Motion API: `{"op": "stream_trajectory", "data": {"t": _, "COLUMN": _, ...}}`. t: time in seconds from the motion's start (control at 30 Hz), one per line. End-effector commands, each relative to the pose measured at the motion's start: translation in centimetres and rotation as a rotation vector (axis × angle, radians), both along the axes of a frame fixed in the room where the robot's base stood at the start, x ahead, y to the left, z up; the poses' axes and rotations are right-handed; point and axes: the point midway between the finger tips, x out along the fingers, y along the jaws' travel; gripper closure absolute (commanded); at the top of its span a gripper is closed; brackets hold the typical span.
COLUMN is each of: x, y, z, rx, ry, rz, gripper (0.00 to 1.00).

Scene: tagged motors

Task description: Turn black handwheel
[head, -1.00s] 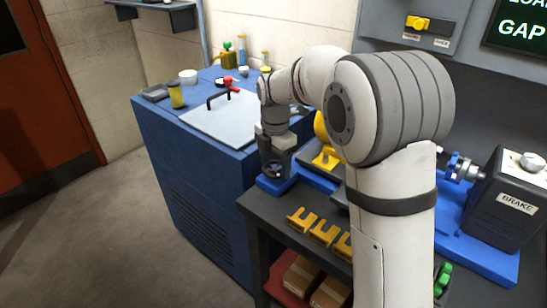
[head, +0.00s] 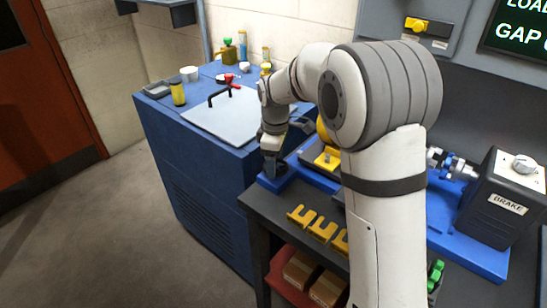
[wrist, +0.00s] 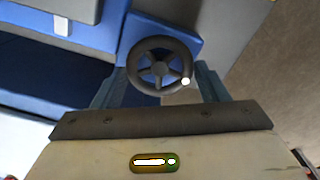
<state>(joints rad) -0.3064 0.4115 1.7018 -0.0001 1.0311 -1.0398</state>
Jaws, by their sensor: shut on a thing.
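The black handwheel (wrist: 160,43) shows in the wrist view as a spoked ring with a pale spot on its lower right rim. It sits at the left end of the blue base (head: 268,184). My gripper (head: 271,168) points down over this end of the base in the head view. In the wrist view my gripper (wrist: 158,88) has one finger on each side of the wheel, and it is shut on the handwheel. The exact contact of the fingertips is hidden behind the wheel and the gripper body.
A yellow motor part (head: 327,157) stands close right of my gripper. Yellow forks (head: 314,226) line the bench's front edge. The brake box (head: 508,190) is at right. The floor at left is clear.

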Motion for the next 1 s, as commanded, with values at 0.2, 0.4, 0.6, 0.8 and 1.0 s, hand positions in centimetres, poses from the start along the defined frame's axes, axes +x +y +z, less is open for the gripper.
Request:
{"op": "stream_trajectory", "data": {"t": 0.2, "x": 0.32, "y": 0.14, "z": 0.43, "rx": 0.005, "ry": -0.011, "rz": -0.203, "gripper": 0.55}}
{"op": "stream_trajectory", "data": {"t": 0.4, "x": 0.39, "y": 0.11, "z": 0.45, "rx": 0.007, "ry": -0.011, "rz": -0.394, "gripper": 0.55}}
{"op": "stream_trajectory", "data": {"t": 0.6, "x": 0.49, "y": 0.06, "z": 0.47, "rx": 0.008, "ry": -0.012, "rz": -0.584, "gripper": 0.55}}
{"op": "stream_trajectory", "data": {"t": 0.8, "x": 0.55, "y": 0.01, "z": 0.47, "rx": 0.010, "ry": -0.012, "rz": -0.774, "gripper": 0.56}}
{"op": "stream_trajectory", "data": {"t": 1.0, "x": 0.58, "y": -0.06, "z": 0.47, "rx": 0.010, "ry": -0.011, "rz": -0.964, "gripper": 0.55}}
